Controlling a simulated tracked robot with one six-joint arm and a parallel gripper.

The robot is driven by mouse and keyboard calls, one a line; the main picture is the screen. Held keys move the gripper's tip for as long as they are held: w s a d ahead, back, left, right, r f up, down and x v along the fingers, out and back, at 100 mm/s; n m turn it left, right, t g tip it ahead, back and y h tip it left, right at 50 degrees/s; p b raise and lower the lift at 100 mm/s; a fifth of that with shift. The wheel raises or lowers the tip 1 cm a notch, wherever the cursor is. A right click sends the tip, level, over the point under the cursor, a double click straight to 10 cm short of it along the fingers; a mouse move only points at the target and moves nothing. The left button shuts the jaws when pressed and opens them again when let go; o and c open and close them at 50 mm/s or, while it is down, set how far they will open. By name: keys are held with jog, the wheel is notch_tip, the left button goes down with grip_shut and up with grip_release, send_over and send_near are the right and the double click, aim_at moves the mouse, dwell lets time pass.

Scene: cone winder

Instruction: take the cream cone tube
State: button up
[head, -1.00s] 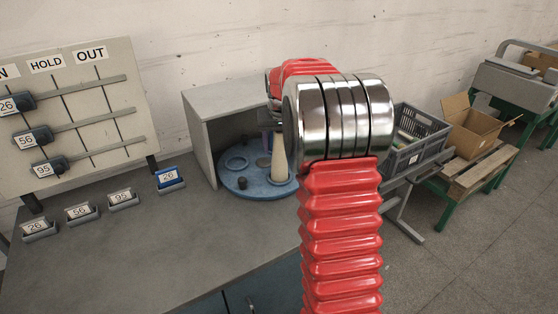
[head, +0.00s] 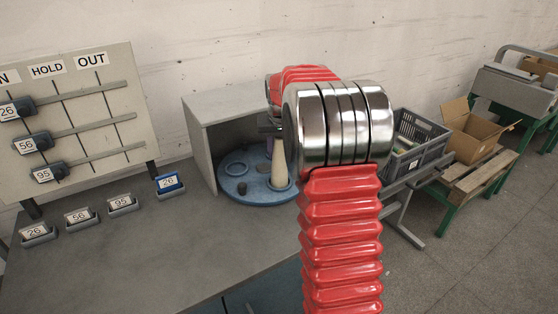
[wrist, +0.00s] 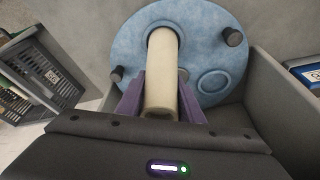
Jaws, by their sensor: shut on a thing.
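The cream cone tube (head: 279,165) stands upright on the round blue turntable (head: 254,196) inside the grey open-fronted housing. In the wrist view the tube (wrist: 163,75) runs between the two purple fingers of my gripper (wrist: 160,88), which is shut on it. The tube's far end lies at a dark-edged round seat on the blue turntable (wrist: 205,40); I cannot tell whether it is clear of the seat. In the head view my red arm and metal wrist hide most of my gripper (head: 270,146).
The housing's grey side wall (head: 201,150) stands close left of the turntable. Dark pegs (wrist: 233,36) and an empty ring (wrist: 212,82) are on the turntable. A grey crate (head: 418,140) and cardboard box (head: 470,130) stand right. Number holders (head: 123,205) line the bench's left.

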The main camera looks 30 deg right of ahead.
jog(key=shift+r, duration=0.15)
notch_tip(320, 180, up, 10)
jog(key=shift+f, duration=0.2)
jog(key=shift+r, duration=0.1)
jog(key=shift+s+a, duration=0.1)
dwell(0.6)
